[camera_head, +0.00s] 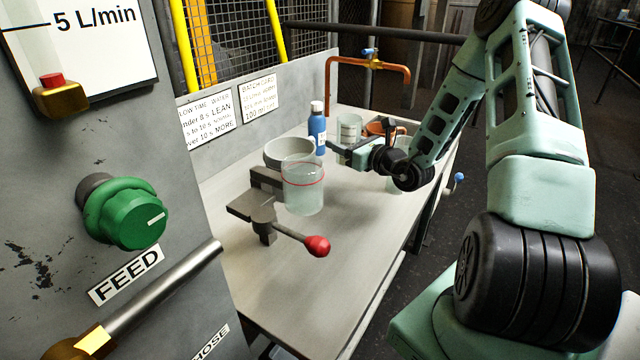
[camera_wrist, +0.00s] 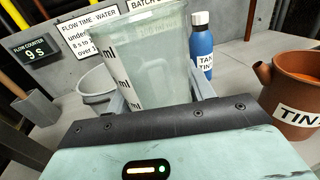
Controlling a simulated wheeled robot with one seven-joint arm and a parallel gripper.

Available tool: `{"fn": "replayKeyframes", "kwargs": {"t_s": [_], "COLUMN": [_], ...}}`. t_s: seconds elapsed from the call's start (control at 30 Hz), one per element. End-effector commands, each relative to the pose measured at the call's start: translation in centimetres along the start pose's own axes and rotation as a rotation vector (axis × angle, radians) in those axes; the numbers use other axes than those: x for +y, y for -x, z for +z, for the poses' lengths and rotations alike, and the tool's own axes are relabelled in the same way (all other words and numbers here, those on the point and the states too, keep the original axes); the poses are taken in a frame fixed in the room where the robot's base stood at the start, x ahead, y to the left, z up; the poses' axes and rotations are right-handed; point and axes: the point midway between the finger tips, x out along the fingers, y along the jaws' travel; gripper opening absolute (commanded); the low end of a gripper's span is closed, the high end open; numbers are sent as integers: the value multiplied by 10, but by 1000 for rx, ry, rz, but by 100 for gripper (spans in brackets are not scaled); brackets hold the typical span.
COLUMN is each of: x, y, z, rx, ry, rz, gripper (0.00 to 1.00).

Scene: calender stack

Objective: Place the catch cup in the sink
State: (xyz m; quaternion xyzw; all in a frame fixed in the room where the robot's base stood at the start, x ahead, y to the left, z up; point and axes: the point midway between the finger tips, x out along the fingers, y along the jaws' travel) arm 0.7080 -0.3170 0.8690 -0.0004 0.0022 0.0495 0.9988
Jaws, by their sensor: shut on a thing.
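My gripper (camera_head: 348,146) is shut on a clear cup with ml markings, which I take to be the catch cup (camera_wrist: 150,55). In the wrist view the cup stands between my two fingers (camera_wrist: 163,95) and looks roughly upright. The held cup seems to be the clear one (camera_head: 349,127) just behind my gripper in the head view. A round pale basin (camera_head: 287,150) stands on the bench to the left; it also shows behind the cup in the wrist view (camera_wrist: 93,85). I cannot tell whether it is the sink.
A clear cup with a red ring (camera_head: 303,190) stands by a lever with a red knob (camera_head: 317,246). A blue bottle (camera_head: 317,128) and a brown pot (camera_wrist: 290,98) stand near my gripper. A copper tap (camera_head: 370,64) rises at the back. The front bench (camera_head: 290,285) has free room.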

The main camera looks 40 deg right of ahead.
Motion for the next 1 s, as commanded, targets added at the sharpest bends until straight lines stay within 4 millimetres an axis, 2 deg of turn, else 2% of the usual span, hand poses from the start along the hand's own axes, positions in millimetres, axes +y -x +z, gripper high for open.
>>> {"fn": "replayKeyframes", "kwargs": {"t_s": [0.3, 0.53, 0.73, 1.0], "x": [-2, -2, -2, -2], "y": [-1, -1, -1, -1], "z": [-48, -67, -94, -97], "rx": [1, 1, 0, -1], "ry": [-4, -1, -2, 1], "rz": [-1, -2, -3, -2], "gripper": [23, 23, 23, 23]}}
